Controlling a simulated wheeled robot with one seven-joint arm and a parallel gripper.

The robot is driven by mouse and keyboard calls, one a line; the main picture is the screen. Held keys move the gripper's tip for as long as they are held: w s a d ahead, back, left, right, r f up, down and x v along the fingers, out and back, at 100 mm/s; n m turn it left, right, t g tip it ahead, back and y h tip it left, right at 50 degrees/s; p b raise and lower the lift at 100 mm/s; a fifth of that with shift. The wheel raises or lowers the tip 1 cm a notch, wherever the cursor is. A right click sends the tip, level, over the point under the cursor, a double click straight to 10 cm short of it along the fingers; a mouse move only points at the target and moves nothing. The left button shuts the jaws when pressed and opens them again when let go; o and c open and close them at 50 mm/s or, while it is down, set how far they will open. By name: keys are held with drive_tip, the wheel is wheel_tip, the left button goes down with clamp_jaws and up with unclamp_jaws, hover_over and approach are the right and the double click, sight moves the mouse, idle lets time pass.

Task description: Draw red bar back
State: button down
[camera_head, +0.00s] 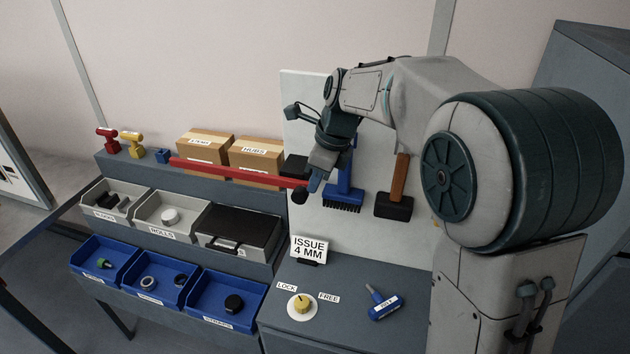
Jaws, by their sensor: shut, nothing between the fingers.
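The red bar (235,173) runs almost level in front of the two cardboard boxes, from the blue block on the left to my gripper on the right. A round black knob (299,196) shows just below its right end. My gripper (313,186) points down at that right end, beside the knob, and is shut with nothing in it. I cannot tell whether it touches the bar or the knob. The wrist hides part of the white board behind.
Boxes (205,147), a red tool (108,142) and a yellow tool (132,144) stand on the top shelf. Grey and blue bins (160,285) sit below. A blue brush (343,195) and mallet (395,204) are close right of my gripper. A yellow dial (302,303) sits on the counter.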

drive_tip(key=p+v, duration=0.1)
drive_tip(key=v, duration=0.7)
drive_tip(key=shift+d+p, duration=0.3)
